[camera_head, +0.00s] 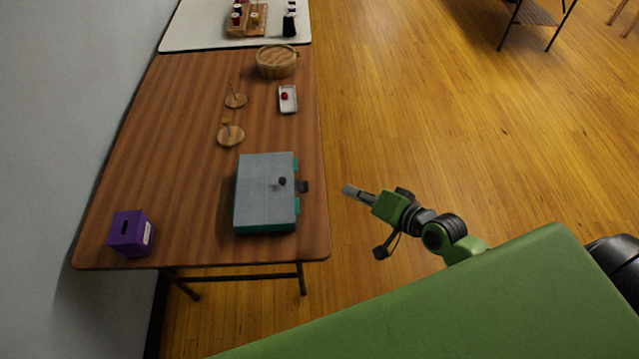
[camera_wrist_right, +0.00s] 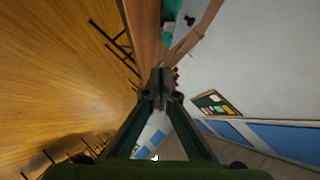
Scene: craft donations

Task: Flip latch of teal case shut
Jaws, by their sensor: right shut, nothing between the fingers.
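The teal case (camera_head: 265,205) lies on the wooden table with its grey lid down. A dark latch (camera_head: 304,186) sticks out from the middle of its right side, and a small dark knob (camera_head: 282,181) shows on the lid. My right gripper (camera_head: 346,189) is shut and empty, off the table's right edge. It points left at the latch side, with a gap between them. In the right wrist view the shut fingertips (camera_wrist_right: 160,74) are at the centre and part of the teal case (camera_wrist_right: 168,30) shows at the top. My left gripper is out of view.
A purple box (camera_head: 127,238) stands at the near left of the wooden table (camera_head: 170,130). Beyond the case are wooden discs (camera_head: 230,135), a white tray (camera_head: 283,103) with a red item, and a round wooden box (camera_head: 277,68).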

